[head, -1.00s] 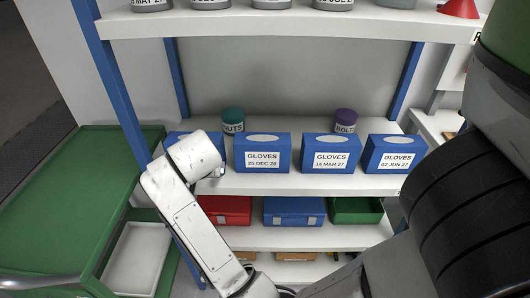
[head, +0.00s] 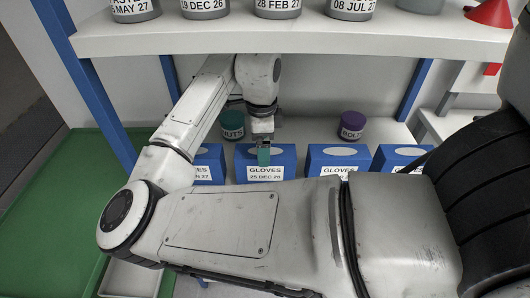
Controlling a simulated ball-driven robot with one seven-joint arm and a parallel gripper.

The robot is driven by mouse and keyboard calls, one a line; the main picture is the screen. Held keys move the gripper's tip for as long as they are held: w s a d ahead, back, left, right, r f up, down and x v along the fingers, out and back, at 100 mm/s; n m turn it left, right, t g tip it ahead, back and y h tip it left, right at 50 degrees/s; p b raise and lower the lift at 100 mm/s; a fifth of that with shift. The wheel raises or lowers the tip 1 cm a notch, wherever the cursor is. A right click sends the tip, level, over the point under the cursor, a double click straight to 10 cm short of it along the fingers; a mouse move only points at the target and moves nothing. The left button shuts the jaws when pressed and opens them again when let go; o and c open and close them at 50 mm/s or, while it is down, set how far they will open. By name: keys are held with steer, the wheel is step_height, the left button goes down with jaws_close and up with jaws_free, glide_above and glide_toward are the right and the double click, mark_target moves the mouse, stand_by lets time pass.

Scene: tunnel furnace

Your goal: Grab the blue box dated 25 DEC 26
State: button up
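The blue gloves box labelled 25 DEC 26 (head: 265,173) stands upright on the middle shelf in the head view. My arm hides its lower edge. My gripper (head: 263,156) points down at the top of this box, in front of its middle in the picture. A small teal part shows at the gripper's tip. I cannot tell whether the fingers touch the box or how far apart they are.
Similar blue boxes stand to its left (head: 209,163) and right (head: 338,158), with another at far right (head: 398,157). A teal nuts jar (head: 232,124) and purple bolts jar (head: 352,125) stand behind. An upper shelf (head: 290,42) holds several labelled tubs. A green cart (head: 60,215) is left.

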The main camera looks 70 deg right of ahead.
mark_target(282, 167)
steer(key=shift+s+d+m, duration=0.1)
steer(key=shift+s+m, duration=0.15)
steer(key=shift+m, duration=0.05)
steer(key=shift+f+p, duration=0.3)
steer(key=shift+f, duration=3.4)
steer(key=c, duration=1.3)
